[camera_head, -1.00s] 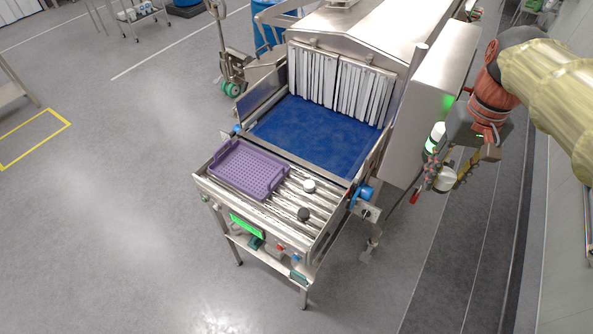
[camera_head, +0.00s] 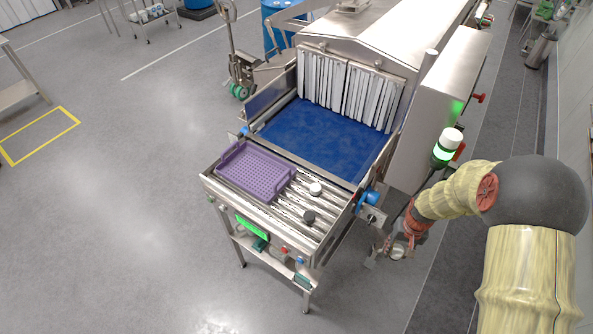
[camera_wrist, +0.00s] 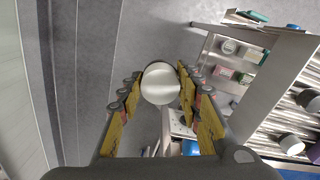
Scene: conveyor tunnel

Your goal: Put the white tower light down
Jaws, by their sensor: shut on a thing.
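My gripper (camera_wrist: 160,82) is shut on a white round-topped tower light (camera_wrist: 161,86), seen from above in the wrist view with yellow-padded fingers on both sides. The floor shows beyond it; its lower part is hidden. In the head view my gripper (camera_head: 396,249) hangs low beside the right side of the conveyor's front end, and the held light is hard to make out there. Another light with a white top and a green lit band (camera_head: 447,147) stands beside the machine's cabinet, above and right of my gripper.
A purple perforated tray (camera_head: 257,171) lies on the roller table, with a white puck (camera_head: 315,188) and a dark puck (camera_head: 308,216) to its right. A blue belt (camera_head: 325,140) leads to a strip curtain. Open floor (camera_head: 110,230) lies left.

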